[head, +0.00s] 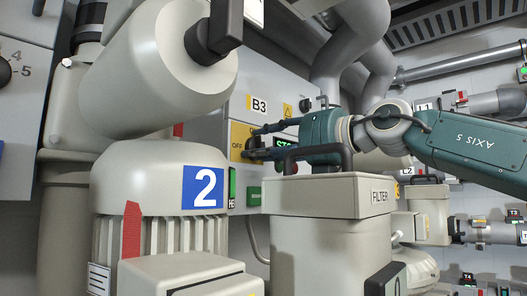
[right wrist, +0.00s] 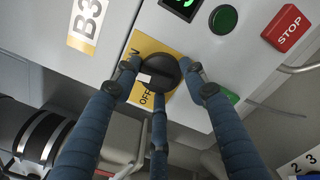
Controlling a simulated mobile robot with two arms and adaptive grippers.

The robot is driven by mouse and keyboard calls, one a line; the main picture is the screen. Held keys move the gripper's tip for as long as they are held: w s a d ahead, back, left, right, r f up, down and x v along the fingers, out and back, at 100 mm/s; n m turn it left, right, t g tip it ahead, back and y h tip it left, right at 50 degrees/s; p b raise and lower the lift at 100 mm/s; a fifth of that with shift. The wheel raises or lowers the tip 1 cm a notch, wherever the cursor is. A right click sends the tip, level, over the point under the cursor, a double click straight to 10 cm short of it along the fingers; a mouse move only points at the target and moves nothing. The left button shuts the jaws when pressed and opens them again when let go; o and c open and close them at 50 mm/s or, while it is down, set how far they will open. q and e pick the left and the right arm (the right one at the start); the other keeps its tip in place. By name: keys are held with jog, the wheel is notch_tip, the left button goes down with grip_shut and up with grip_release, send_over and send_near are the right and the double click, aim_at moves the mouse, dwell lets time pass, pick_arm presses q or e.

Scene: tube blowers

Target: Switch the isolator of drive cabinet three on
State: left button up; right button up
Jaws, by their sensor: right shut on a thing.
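The grey cabinet marked B3 (head: 283,93) is behind the filter housing in the head view; its B3 label (right wrist: 87,22) also shows in the right wrist view. Its isolator is a round black knob (right wrist: 163,68) on a yellow plate (right wrist: 149,44) with ON and OFF lettering. A white mark on the knob is on its left side, near the OFF lettering; I cannot tell the exact setting. My right gripper (right wrist: 160,78) is shut on the knob, with fingers at both sides and one below. In the head view my right gripper (head: 252,144) partly hides the yellow plate. My left gripper is out of view.
Beside the isolator are a green button (right wrist: 223,19), a red STOP sign (right wrist: 286,27) and a lit green display (right wrist: 183,6). In the head view, a blower with a blue 2 plate (head: 203,187) and a FILTER housing (head: 330,193) crowd the foreground.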

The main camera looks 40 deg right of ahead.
jog(key=shift+o, duration=0.2)
jog(key=shift+w+a+f+m, duration=0.1)
jog(key=shift+f+m, duration=0.2)
jog(key=shift+m, duration=0.25)
jog(key=shift+w+a+f+m, duration=0.1)
jog(key=shift+f+m, duration=0.2)
jog(key=shift+m, duration=0.25)
jog(key=o, duration=1.1)
jog(key=shift+s+r, duration=0.1)
jog(key=shift+r, duration=0.15)
jog(key=shift+d, duration=0.1)
jog(key=s+d, duration=0.1)
jog(key=s, duration=1.1)
